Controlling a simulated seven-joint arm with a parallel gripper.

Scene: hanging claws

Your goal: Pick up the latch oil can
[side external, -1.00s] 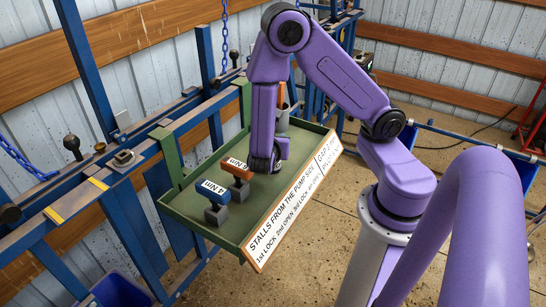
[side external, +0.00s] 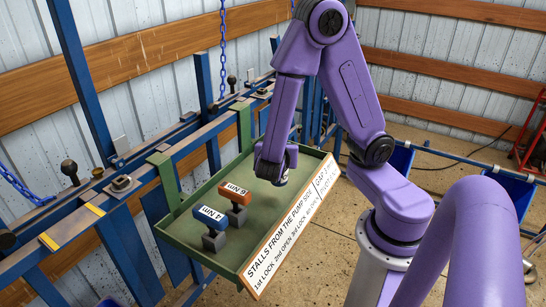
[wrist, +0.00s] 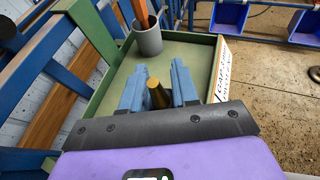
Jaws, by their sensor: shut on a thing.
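A brass-coloured piece (wrist: 157,93), which I take to be the latch oil can, stands between the two blue fingers of my gripper (wrist: 157,92) in the wrist view. The fingers flank it on both sides, and my gripper is shut on it. Its lower part is hidden behind the dark edge of my gripper. In the side view my arm's end is over the green tray (side external: 188,222), and the fingers and can are hidden behind it. I cannot tell whether the can touches the tray floor.
An orange-topped tool (side external: 234,205) and a blue-topped tool (side external: 212,225) stand in the tray's near part. A lettered sign (side external: 290,228) lines the right edge. Blue rails (side external: 75,225) run along the left.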

